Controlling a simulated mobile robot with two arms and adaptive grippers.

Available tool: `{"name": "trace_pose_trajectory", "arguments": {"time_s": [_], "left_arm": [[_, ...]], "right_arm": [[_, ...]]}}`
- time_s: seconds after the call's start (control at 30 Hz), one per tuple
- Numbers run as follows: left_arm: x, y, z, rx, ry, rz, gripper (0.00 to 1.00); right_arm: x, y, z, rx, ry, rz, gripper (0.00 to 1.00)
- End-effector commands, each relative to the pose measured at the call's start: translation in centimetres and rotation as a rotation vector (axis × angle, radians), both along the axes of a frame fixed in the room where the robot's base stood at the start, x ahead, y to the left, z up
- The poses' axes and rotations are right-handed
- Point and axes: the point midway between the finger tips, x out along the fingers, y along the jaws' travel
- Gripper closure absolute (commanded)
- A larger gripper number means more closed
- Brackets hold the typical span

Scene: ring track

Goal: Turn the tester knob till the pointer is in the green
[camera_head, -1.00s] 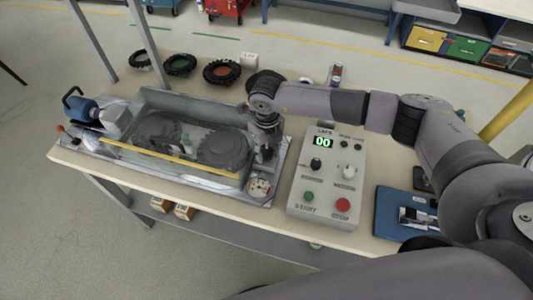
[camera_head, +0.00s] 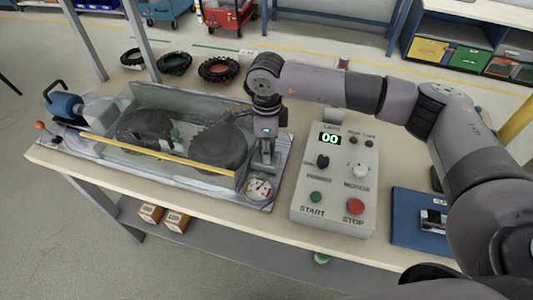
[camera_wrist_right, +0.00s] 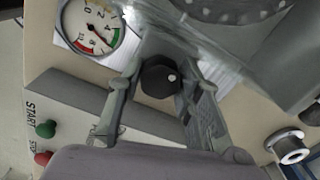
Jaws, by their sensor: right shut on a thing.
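My right gripper (camera_wrist_right: 160,82) is shut on the black tester knob (camera_wrist_right: 159,75), which has a white dot; one finger is on each side. In the head view the right gripper (camera_head: 262,168) points down at the right end of the clear-walled test rig, and hides the knob. The round gauge (camera_head: 258,188) sits just in front of it. In the right wrist view the gauge (camera_wrist_right: 94,27) has a white face with green and red arcs. Its pointer slants to the lower right, toward the green side; I cannot tell whether it is inside the green. My left gripper is not in view.
A grey control box (camera_head: 335,185) with START and STOP buttons and a display reading 00 stands right of the rig. A blue tray (camera_head: 412,205) lies further right. Several tyres (camera_head: 218,70) lie at the table's back edge.

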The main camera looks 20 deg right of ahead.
Motion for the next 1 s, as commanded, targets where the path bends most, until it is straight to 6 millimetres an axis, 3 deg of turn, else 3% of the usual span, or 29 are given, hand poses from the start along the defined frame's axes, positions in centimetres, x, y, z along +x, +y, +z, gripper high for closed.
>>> {"name": "trace_pose_trajectory", "arguments": {"time_s": [0.3,0.87,0.9,1.0], "left_arm": [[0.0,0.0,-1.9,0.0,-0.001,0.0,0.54],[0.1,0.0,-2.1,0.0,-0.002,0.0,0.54],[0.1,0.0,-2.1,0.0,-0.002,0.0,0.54],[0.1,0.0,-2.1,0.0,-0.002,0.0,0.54]], "right_arm": [[0.1,-0.1,-0.1,-0.001,-0.002,0.129,0.96],[0.1,-0.1,0.1,0.0,-0.003,0.158,0.96],[0.1,-0.1,0.1,0.0,-0.003,0.157,0.66],[0.1,-0.1,0.1,0.0,-0.003,0.157,0.6]]}}
